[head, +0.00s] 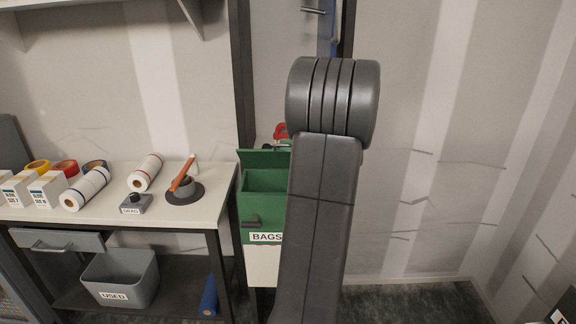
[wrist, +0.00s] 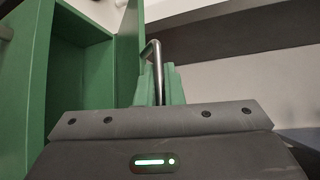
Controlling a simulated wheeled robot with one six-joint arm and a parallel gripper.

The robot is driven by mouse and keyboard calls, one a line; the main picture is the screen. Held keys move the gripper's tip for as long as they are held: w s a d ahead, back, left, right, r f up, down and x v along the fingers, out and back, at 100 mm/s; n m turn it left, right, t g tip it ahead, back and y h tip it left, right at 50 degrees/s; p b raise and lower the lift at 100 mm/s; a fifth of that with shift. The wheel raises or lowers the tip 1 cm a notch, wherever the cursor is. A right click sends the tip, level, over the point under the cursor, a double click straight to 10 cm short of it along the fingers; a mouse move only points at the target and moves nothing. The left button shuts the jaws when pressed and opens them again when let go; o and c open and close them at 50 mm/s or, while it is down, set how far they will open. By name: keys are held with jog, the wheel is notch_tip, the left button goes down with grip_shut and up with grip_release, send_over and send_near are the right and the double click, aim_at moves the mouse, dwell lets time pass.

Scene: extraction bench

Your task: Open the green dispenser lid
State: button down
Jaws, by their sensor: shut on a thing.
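The green dispenser (head: 262,208), labelled BAGS, stands right of the bench, partly hidden behind my arm. Its lid (head: 262,159) is raised at the back, and the dark inside shows below it. In the wrist view the lid (wrist: 129,45) stands edge-on beside the open green box (wrist: 82,80). A bent metal handle (wrist: 152,50) is beside the lid. My gripper (wrist: 160,85) is shut on this handle, which runs down between its green fingers. In the head view my arm hides the gripper.
The bench (head: 215,195) on the left holds tape rolls, small boxes, white rolls and a grey round base with an orange handle (head: 182,176). A grey USED bin (head: 120,278) sits below. The wall right of my arm is clear.

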jog(key=w+r, duration=0.3)
jog(key=w, duration=0.5)
jog(key=shift+r+p, duration=0.25)
jog(key=shift+p, duration=0.05)
jog(key=shift+f, duration=0.1)
jog(key=c, duration=1.5)
grip_release()
jog(key=shift+w, duration=0.1)
jog(key=shift+c, duration=0.2)
jog(key=b+v, duration=0.3)
jog(key=v, duration=1.1)
jog(key=shift+r, duration=0.25)
